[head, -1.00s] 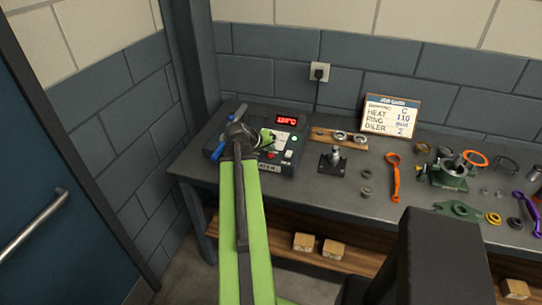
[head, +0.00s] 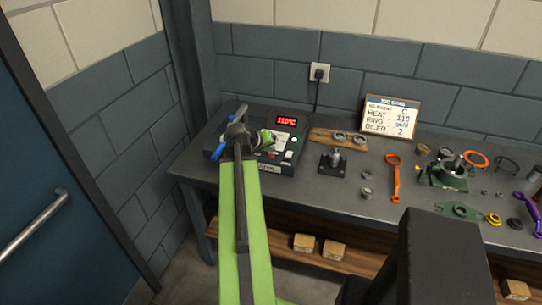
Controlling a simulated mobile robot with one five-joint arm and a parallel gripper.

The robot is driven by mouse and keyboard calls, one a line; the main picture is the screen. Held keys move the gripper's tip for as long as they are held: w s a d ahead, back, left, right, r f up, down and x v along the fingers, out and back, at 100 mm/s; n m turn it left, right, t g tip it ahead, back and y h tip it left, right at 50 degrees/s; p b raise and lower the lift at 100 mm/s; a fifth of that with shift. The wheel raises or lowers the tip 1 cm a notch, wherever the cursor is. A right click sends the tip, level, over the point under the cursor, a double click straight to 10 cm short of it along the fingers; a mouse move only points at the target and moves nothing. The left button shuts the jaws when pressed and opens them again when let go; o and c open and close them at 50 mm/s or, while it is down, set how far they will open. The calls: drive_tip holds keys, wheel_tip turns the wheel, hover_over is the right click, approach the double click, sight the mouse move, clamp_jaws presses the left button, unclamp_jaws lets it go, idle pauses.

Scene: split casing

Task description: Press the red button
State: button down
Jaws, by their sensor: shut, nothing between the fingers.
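The red button (head: 272,155) is a small red spot on the front part of a dark control box (head: 284,168) at the left end of the bench. My dark wrist and green arm hide the left part of the box.
A lit red display (head: 287,121) and a pale button (head: 288,155) are on the same box. A blue-handled thing (head: 216,152) lies at its left. A post on a square base (head: 333,161) and an orange wrench (head: 393,178) are to the right.

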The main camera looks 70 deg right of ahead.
sight(270, 156)
drive_tip(key=shift+f, duration=0.1)
idle(0.5)
drive_tip(key=shift+f+b, duration=0.3)
drive_tip(key=shift+b, duration=0.1)
drive_tip(key=shift+f+b, duration=0.55)
idle(0.5)
drive_tip(key=shift+r, duration=0.1)
drive_tip(key=shift+r+p, duration=0.85)
drive_tip(key=shift+p, duration=0.1)
wheel_tip(270, 156, up, 5)
drive_tip(key=p, duration=0.5)
drive_tip(key=shift+r, duration=0.15)
